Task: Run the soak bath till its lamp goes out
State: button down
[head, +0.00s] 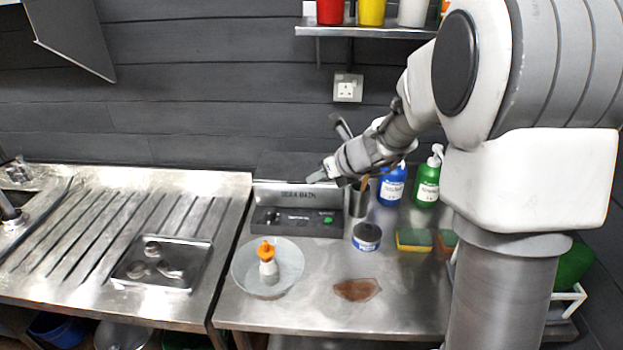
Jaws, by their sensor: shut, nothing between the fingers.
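The soak bath (290,196) is a grey metal box at the back of the right-hand steel table, with its name on the front. Its dark front panel carries a black knob at the left and a bright green spot at the right. I cannot tell whether this spot is a lamp or a button. A dark flat lid or top shows behind the label. My gripper (317,178) is shut and empty, at the upper right edge of the bath in the picture. Whether it touches the bath cannot be told.
A glass dish (242,272) holds an orange-topped white bottle (268,262). A round tin (366,237), sponge (413,240), blue bottle (391,187) and green bottle (427,185) stand to the right. A brown stain (357,290) marks the front. A steel tray (190,280) lies on the ribbed drainer.

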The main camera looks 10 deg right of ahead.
aim_at(329, 221)
jog(key=w+d+f+m+h, duration=0.1)
jog(key=w+d+f+m, duration=0.4)
jog(key=f+m, duration=0.3)
jog(key=shift+w+m+t, duration=0.3)
jog(key=shift+w+m, duration=0.4)
jog(key=shift+w, duration=0.15)
jog(key=shift+f, duration=0.15)
notch_tip(329, 221, down, 9)
jog(key=b, duration=0.8)
jog(key=shift+r, duration=0.2)
dwell(0.7)
jog(key=shift+f+b, duration=0.4)
jog(key=shift+f, duration=0.05)
jog(key=shift+f+b, duration=0.3)
jog(key=shift+f, duration=0.05)
dwell(0.5)
jog(key=shift+r, duration=0.1)
jog(key=shift+r+p, duration=0.7)
jog(key=shift+p, duration=0.1)
